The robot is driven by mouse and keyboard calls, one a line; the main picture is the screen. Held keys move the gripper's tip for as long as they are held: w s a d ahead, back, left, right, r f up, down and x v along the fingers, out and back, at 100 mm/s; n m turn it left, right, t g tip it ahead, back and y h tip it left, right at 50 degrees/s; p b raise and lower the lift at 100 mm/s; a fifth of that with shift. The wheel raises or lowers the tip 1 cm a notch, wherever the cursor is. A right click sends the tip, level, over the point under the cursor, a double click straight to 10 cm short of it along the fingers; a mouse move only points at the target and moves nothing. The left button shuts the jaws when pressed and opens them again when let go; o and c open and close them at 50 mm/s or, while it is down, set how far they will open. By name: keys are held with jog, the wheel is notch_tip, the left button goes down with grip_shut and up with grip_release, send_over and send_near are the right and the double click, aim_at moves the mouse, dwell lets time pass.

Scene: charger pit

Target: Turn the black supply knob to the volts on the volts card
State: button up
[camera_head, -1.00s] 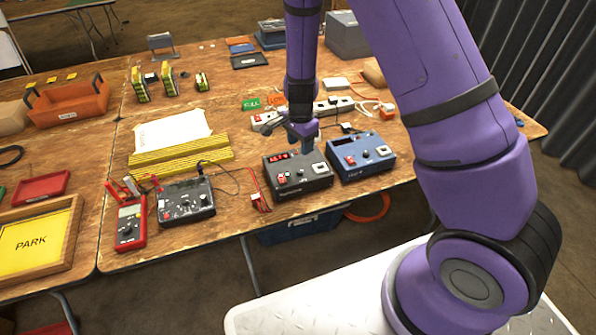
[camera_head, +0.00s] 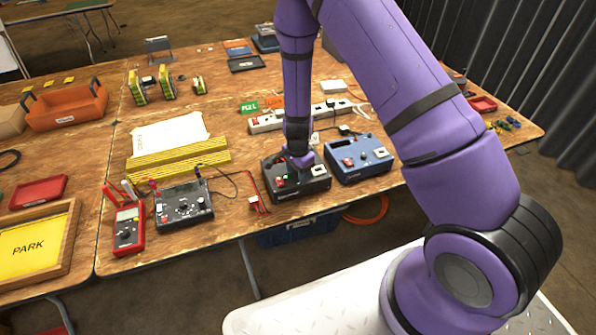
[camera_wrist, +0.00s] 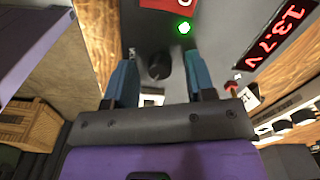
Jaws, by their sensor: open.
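The black supply (camera_head: 285,195) stands on the wooden table beside a blue supply. My gripper (camera_head: 298,160) is low over its top and hides part of its face. In the wrist view, the black knob (camera_wrist: 159,66) sits between the two blue-tipped fingers of my open gripper (camera_wrist: 160,75). There is a gap on each side of it, and the fingers are not closed on it. The red display (camera_wrist: 277,35) reads 13.7V and a green light (camera_wrist: 184,28) is lit. A white sheet (camera_head: 170,134) has writing too small to read; I cannot tell which thing is the volts card.
The blue supply (camera_head: 360,160) is close on the right. A red meter (camera_head: 129,229) and a dark instrument (camera_head: 183,206) with leads lie to the left. A white power strip (camera_head: 265,123) is behind. Bare table lies between the sheet and the red tray (camera_head: 38,191).

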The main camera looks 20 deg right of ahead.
jog(key=c, duration=0.9)
jog(key=shift+n, duration=0.3)
jog(key=n, duration=1.2)
jog(key=shift+n, duration=2.5)
